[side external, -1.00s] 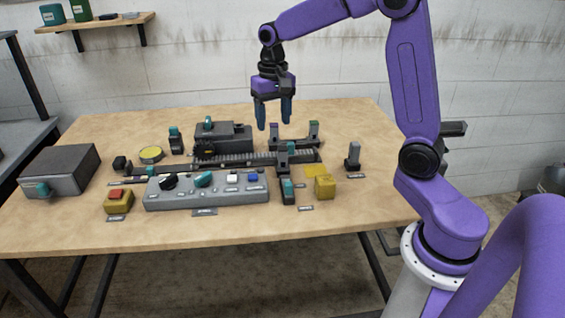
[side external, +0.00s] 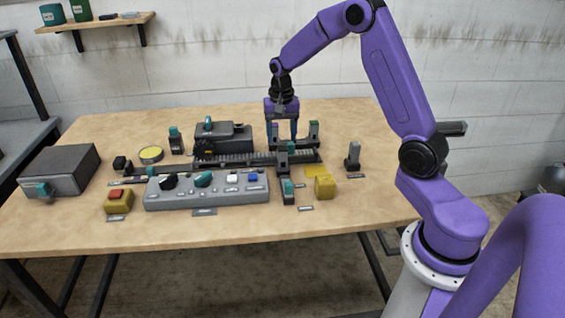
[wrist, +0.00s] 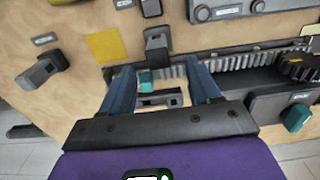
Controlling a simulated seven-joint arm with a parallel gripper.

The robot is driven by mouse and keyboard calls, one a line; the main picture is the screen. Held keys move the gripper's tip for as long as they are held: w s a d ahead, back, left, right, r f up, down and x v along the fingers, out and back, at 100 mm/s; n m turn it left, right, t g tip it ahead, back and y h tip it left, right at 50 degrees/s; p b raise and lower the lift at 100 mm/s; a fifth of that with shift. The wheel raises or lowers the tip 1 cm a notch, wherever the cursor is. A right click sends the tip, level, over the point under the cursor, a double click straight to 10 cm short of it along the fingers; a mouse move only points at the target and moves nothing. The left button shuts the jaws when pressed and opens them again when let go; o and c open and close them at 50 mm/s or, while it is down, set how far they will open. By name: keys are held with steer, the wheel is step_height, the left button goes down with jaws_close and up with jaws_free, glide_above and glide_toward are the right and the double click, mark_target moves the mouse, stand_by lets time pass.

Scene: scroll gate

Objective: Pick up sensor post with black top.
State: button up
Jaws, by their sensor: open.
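My gripper (side external: 284,138) is open, pointing down over the dark bracket (side external: 292,143) at the back of the geared rail. In the wrist view my gripper (wrist: 160,76) has a teal piece (wrist: 145,82) and the dark bracket (wrist: 160,99) between its blue fingers, with nothing visibly clamped. A dark post (side external: 282,158) stands at the rail's front; it also shows in the wrist view (wrist: 157,45). A separate grey post with a dark base (side external: 353,157) stands at the right, also in the wrist view (wrist: 40,72). I cannot tell which post has the black top.
A grey control panel (side external: 207,190) with knobs and buttons lies in front of the rail. A yellow block (side external: 325,188) and yellow patch (side external: 315,171) are at its right. A dark machine housing (side external: 223,136) stands behind the rail. The table's back right is clear.

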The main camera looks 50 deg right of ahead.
mark_target(282, 148)
steer(key=shift+s+d+f, duration=0.1)
steer(key=shift+d+f, duration=0.05)
steer(key=shift+f, duration=3.8)
jaws_close()
steer(key=shift+r, duration=0.1)
